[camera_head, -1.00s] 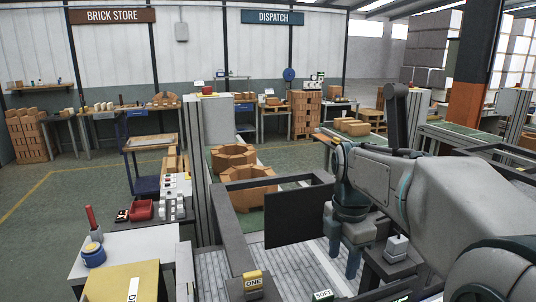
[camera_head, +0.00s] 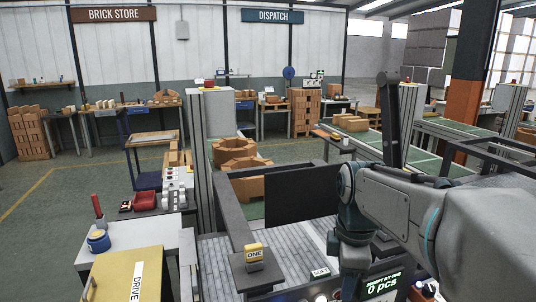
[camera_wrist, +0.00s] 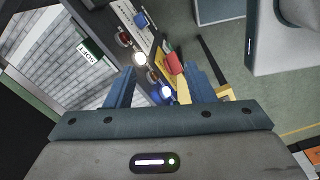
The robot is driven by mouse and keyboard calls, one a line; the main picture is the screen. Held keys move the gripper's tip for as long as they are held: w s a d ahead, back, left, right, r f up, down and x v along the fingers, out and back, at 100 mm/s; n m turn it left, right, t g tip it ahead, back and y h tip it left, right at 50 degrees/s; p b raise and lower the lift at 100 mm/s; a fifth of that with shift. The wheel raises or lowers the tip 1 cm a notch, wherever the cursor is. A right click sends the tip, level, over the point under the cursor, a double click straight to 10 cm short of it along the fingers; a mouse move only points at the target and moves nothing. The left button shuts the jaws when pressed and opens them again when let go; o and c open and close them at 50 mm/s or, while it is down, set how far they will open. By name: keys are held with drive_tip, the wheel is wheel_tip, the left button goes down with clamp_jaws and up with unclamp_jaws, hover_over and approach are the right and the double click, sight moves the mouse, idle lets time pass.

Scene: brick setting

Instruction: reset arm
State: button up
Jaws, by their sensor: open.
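My gripper (camera_wrist: 160,88) shows in the wrist view with its two blue fingers spread apart and nothing between them. In the head view my arm reaches in from the right. The gripper hangs down at the lower middle, in front of the grey slatted bed, and its tips are hard to make out there. The wrist view looks down past the fingers on a panel with lit buttons (camera_wrist: 139,58), a red object (camera_wrist: 174,64) and a green SORT label (camera_wrist: 91,50).
A dark upright panel (camera_head: 303,193) stands behind the slatted bed (camera_head: 215,262). A yellow ONE button (camera_head: 253,251) is on a post left of my arm. A yellow cabinet (camera_head: 112,278) and a white table (camera_head: 135,240) stand at lower left. Open floor (camera_head: 75,205) lies beyond.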

drive_tip(key=s+f+m+t+b, duration=0.2)
drive_tip(key=s+f+m+b, duration=0.4)
drive_tip(key=s+f+m, duration=0.4)
wheel_tip(320, 180, down, 4)
drive_tip(key=m, duration=0.6)
drive_tip(key=shift+s+b, duration=0.25)
drive_tip(key=shift+b, duration=0.15)
drive_tip(key=shift+f, duration=0.1)
drive_tip(key=shift+c, duration=1.4)
drive_tip(key=shift+a, duration=0.15)
